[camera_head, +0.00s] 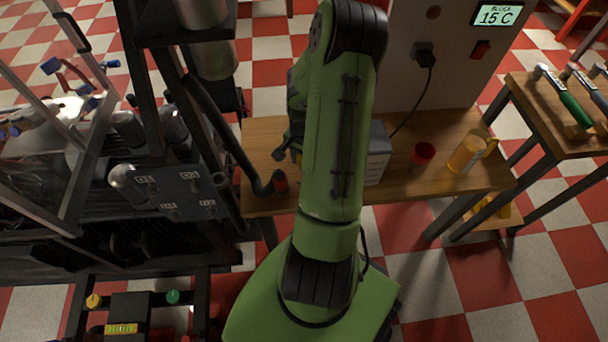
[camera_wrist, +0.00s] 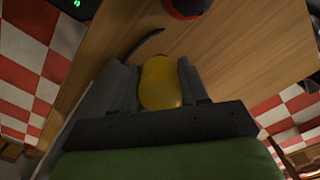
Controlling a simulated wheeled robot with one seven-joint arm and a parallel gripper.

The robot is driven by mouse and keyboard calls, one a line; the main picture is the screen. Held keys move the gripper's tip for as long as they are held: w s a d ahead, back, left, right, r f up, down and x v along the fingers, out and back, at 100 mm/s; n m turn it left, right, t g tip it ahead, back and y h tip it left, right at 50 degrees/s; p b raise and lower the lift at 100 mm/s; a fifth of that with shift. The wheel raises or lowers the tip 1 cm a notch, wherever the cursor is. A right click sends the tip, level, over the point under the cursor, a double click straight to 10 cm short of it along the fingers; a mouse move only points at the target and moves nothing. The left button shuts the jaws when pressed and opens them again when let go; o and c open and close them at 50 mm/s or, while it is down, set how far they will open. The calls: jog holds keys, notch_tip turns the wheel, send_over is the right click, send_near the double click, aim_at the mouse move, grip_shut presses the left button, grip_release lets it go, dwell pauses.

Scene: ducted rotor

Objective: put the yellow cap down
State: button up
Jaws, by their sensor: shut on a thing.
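The yellow cap (camera_wrist: 160,84) sits between the two dark fingers of my gripper (camera_wrist: 159,74) in the wrist view. The fingers are shut on it, one at each side. Behind it in that view is the wooden bench top (camera_wrist: 240,50). I cannot tell how far the cap is above the wood, or whether it touches.
A red cup-like item (camera_head: 423,154) and an orange-yellow jar (camera_head: 467,153) stand on the bench's right part. A dark-and-red round thing (camera_wrist: 187,7) is beyond the cap. A black cable (camera_head: 420,95) hangs from the panel. Dark machinery (camera_head: 180,190) crowds the left.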

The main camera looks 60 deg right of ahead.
notch_tip(320, 180, down, 5)
jog(key=shift+f+b, duration=0.1)
jog(key=shift+b, duration=0.75)
jog(key=shift+r, duration=0.2)
jog(key=shift+f, duration=0.15)
jog(key=o, duration=1)
jog(key=shift+o, duration=0.2)
